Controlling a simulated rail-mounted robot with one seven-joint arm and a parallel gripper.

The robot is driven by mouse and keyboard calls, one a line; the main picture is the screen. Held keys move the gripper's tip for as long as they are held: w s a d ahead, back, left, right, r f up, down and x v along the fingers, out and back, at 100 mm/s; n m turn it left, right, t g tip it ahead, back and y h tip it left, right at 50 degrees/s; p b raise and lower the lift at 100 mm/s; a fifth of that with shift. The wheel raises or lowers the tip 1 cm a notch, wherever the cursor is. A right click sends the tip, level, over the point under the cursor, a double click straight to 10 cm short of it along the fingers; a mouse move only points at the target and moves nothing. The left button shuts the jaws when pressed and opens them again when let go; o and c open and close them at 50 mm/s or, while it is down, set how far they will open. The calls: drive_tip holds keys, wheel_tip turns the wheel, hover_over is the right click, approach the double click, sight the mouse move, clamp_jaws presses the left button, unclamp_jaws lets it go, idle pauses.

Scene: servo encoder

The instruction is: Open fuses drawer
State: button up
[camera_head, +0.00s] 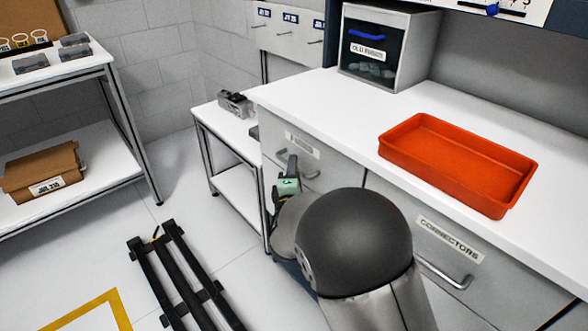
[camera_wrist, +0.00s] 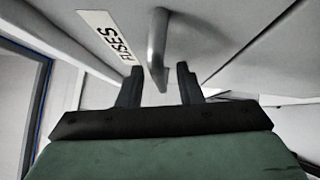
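The fuses drawer shows in the wrist view with its FUSES label (camera_wrist: 108,36) and a curved metal handle (camera_wrist: 157,40). In the head view its front (camera_head: 335,178) is left of the connectors drawer and looks flush with the counter unit; its label (camera_head: 303,145) is too small to read. My gripper (camera_wrist: 159,72) is open, with a finger on each side of the handle and a gap on both sides. In the head view my gripper (camera_head: 290,165) is at the drawer handle, and my arm hides part of the drawer front.
The connectors drawer (camera_head: 450,240) with its own handle is to the right. An orange tray (camera_head: 455,200) and an old fuses box (camera_head: 412,50) stand on the white counter (camera_head: 330,105). A low side table (camera_head: 222,122) is to the left. A black rail frame (camera_head: 180,275) lies on the floor.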

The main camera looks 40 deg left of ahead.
drive_tip(key=shift+w+a+r, duration=0.1)
drive_tip(key=shift+w+a, duration=0.1)
drive_tip(key=shift+w, duration=0.15)
clamp_jaws()
drive_tip(key=shift+s, duration=0.1)
drive_tip(key=s+a+p, duration=0.2)
drive_tip(key=s+a, duration=0.1)
drive_tip(key=s, duration=1.1)
drive_tip(key=s+a+p, duration=0.2)
drive_tip(key=s+a, duration=0.2)
drive_tip(key=s, duration=1)
drive_tip(key=shift+p, duration=0.4)
drive_tip(key=shift+s, duration=0.1)
unclamp_jaws()
